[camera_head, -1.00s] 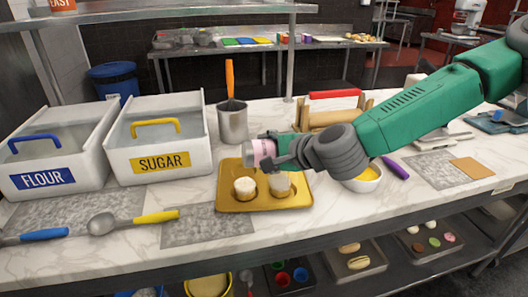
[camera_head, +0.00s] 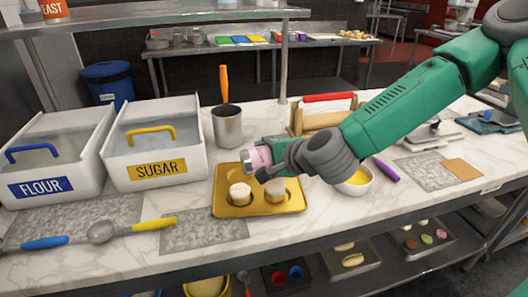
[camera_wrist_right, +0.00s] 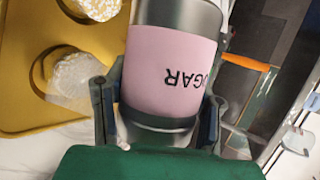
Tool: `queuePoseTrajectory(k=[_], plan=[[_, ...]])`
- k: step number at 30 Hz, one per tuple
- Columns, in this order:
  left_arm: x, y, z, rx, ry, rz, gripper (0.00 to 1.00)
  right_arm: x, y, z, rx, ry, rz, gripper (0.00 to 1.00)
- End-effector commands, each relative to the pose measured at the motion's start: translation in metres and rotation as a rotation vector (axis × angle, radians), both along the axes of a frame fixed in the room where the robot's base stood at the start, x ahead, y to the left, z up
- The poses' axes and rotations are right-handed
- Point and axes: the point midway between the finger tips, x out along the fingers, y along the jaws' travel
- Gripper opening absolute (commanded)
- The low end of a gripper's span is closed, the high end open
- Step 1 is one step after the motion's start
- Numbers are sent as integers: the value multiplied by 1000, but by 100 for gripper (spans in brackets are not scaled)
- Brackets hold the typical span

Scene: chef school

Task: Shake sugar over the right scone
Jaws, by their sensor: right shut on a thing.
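The right scone (camera_head: 276,189) and the left scone (camera_head: 240,193) sit in the gold tray (camera_head: 230,211) on the marble counter. My right gripper (camera_head: 268,168) is shut on a pink-labelled sugar shaker (camera_head: 257,158) and holds it over the tray's back part, tipped on its side toward the left. In the right wrist view the shaker (camera_wrist_right: 172,78) shows its label, partly reading "GAR", between the two fingers. That view also shows part of the tray (camera_wrist_right: 22,60) and the scones at left. The left gripper is not in view.
A flour bin (camera_head: 50,160) and a sugar bin (camera_head: 155,150) stand at left. A metal pot (camera_head: 227,126) and a rolling-pin rack (camera_head: 325,115) stand behind the tray. A yellow bowl (camera_head: 357,182) is close on its right.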

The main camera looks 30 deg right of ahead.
Motion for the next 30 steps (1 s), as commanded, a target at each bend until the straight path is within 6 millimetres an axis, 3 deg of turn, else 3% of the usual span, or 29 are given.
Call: queuePoseTrajectory(k=[30], plan=[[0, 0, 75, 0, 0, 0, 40, -2, -8, 17, -377, 89, 3, 14]])
